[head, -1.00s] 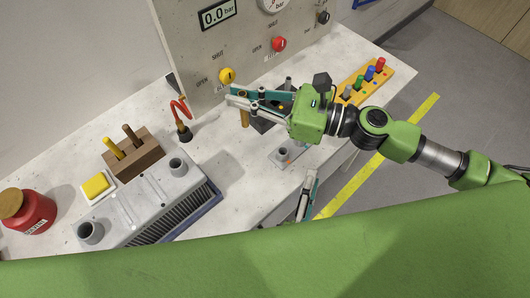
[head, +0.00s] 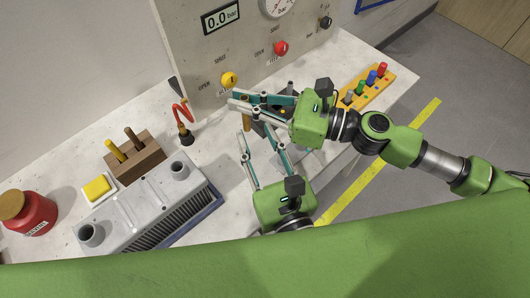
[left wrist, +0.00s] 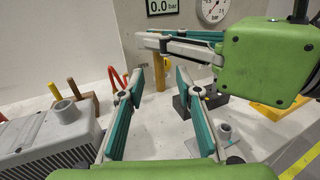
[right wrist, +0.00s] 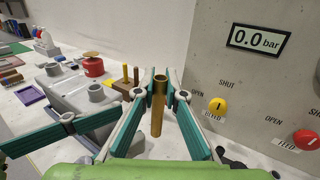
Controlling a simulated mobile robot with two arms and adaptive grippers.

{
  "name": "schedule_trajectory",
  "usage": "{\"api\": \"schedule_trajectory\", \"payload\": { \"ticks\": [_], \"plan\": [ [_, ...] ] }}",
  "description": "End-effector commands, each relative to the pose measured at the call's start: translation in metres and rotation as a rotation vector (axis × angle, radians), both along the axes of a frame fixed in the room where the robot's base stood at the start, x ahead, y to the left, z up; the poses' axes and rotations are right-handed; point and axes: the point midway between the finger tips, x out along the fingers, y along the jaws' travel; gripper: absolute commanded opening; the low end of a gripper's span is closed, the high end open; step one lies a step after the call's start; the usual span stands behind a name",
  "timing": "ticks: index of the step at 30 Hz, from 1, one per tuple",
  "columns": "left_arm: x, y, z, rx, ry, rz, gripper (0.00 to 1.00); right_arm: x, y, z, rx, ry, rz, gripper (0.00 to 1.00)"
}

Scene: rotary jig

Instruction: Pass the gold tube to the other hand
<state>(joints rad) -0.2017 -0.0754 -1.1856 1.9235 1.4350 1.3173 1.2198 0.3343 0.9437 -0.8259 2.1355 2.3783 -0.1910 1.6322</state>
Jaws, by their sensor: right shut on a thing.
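The gold tube (right wrist: 157,106) hangs upright between the fingertips of my right gripper (right wrist: 160,92), which is shut on it near its upper part. In the head view the tube (head: 246,123) shows just below the right gripper's tips (head: 234,105), above the bench. My left gripper (head: 258,136) is open and empty, its two fingers spread and pointing up the picture toward the tube. In the left wrist view the tube (left wrist: 159,76) stands beyond and between the left gripper's open fingertips (left wrist: 154,80), apart from them.
A grey finned unit with two ports (head: 143,210) and a wooden block with tools (head: 135,160) lie left of the grippers. A panel with yellow (head: 229,79) and red knobs rises behind. A yellow rack of coloured pegs (head: 364,88) stands right.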

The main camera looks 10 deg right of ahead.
Motion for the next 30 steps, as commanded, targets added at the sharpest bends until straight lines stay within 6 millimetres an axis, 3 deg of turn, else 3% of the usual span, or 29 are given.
{"api": "schedule_trajectory", "payload": {
  "ticks": [6, 12, 24, 28, 30],
  "plan": [
    [0.041, 0.009, 0.001, 0.003, -0.005, 0.001, 0.32, 0.0, 0.0, 0.0, 0.0, 0.0, 0.0, 0.0],
    [0.064, 0.013, 0.0, 0.005, -0.003, 0.0, 0.32, 0.0, 0.0, 0.0, 0.0, 0.0, 0.0, 0.0],
    [0.071, 0.014, 0.0, 0.004, 0.0, -0.001, 0.32, 0.0, 0.0, 0.0, 0.0, 0.0, 0.0, 0.0],
    [0.071, 0.014, 0.0, 0.004, 0.0, -0.001, 0.0, 0.0, 0.0, 0.0, 0.0, 0.0, 0.0, 0.0],
    [0.07, 0.014, 0.0, 0.004, 0.0, -0.001, 0.0, 0.0, 0.0, 0.0, 0.0, 0.0, 0.0, 0.0]
  ]
}}
